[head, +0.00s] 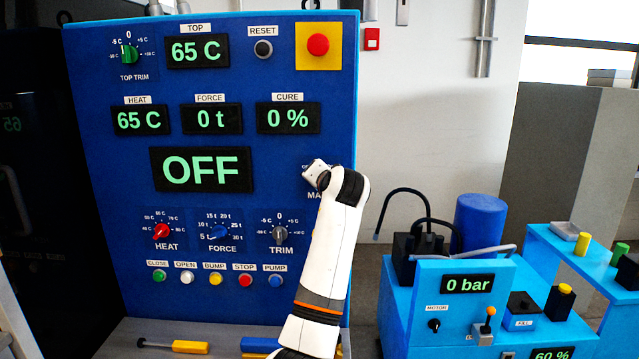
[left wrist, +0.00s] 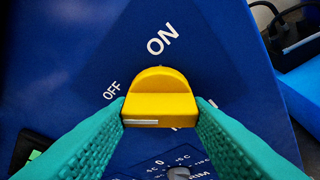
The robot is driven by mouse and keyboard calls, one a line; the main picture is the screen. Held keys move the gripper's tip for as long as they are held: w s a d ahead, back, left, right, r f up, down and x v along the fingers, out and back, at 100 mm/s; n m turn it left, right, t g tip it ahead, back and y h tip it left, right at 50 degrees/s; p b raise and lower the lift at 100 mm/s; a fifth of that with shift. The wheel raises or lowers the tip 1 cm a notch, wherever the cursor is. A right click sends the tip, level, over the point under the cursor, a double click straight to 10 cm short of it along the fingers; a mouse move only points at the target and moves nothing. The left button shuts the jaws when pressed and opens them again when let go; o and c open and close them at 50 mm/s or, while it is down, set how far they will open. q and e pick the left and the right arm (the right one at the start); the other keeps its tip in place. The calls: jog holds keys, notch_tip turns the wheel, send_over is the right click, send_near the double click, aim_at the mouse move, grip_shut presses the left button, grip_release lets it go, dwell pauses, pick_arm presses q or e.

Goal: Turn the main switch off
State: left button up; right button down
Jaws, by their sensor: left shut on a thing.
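The main switch is a yellow knob (left wrist: 160,92) on the blue panel, with OFF and ON printed around it in the left wrist view. My left gripper (left wrist: 160,112) is shut on the knob, one teal finger on each side. In the head view my arm hides the knob and gripper. The large panel display (head: 202,170) reads OFF. My right gripper is not in view.
The panel (head: 270,100) also carries a red emergency button (head: 318,44), a red heat knob (head: 162,231), a trim knob (head: 280,234) below the switch, and a row of push buttons. Tools lie on the ledge (head: 160,330). A blue pump unit (head: 395,290) stands at right.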

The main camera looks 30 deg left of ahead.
pick_arm(q)
jog(key=shift+f, duration=0.15)
jog(key=o, duration=1)
jog(key=shift+s, duration=0.1)
jog(key=b+v, duration=0.2)
jog(key=v, duration=1)
jog(key=shift+b, duration=0.4)
